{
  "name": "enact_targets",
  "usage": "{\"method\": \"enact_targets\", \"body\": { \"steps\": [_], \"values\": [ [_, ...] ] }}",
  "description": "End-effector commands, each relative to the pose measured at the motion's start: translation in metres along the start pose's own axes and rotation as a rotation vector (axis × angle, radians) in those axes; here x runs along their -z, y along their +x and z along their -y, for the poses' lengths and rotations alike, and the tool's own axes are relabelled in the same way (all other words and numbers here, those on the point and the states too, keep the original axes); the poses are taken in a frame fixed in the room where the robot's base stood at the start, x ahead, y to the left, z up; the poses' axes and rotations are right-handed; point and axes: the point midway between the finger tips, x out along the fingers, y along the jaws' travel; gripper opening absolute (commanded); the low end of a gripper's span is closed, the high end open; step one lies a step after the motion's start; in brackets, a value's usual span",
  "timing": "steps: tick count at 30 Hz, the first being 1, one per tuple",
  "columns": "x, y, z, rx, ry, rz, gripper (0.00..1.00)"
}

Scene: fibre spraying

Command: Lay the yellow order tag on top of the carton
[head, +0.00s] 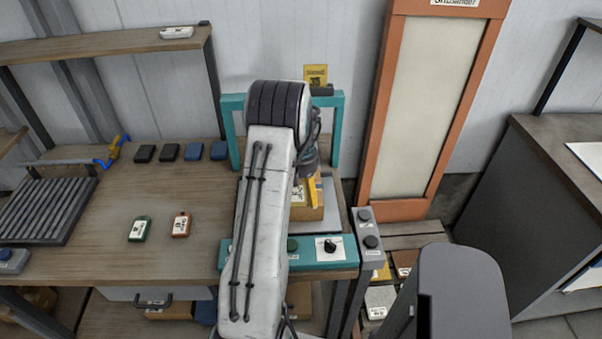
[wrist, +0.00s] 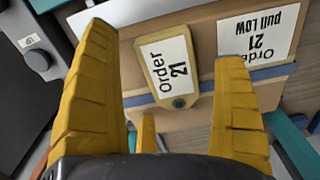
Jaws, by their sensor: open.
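The yellow order tag (wrist: 166,68), with a white "Order 21" label and a hole at one end, shows flat against the carton's top between my fingers in the wrist view. I cannot tell whether it fully rests there. The brown carton (wrist: 205,22) has a blue tape stripe and its own white "Order 21 pull LOW" label. In the head view the carton (head: 312,213) stands inside the teal frame, partly hidden by my arm. My gripper (wrist: 185,125) is open, its yellow fingers apart on either side of the tag. My gripper (head: 312,190) is just above the carton in the head view.
The teal frame (head: 337,135) stands around the carton, with a yellow card (head: 316,75) at its top. A grey button box (head: 369,240) is at its right. Green (head: 139,229) and red (head: 181,225) tags lie on the wooden bench (head: 120,195), clear around them.

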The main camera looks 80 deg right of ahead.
Motion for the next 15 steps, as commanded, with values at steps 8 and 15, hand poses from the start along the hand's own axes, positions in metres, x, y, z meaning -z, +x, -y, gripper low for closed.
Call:
{"method": "enact_targets", "body": {
  "steps": [8, 15],
  "values": [
    [0.001, -0.046, -0.001, -0.001, 0.0, -0.006, 0.9],
    [0.001, -0.086, -0.001, -0.001, 0.0, -0.005, 0.9]
  ]
}}
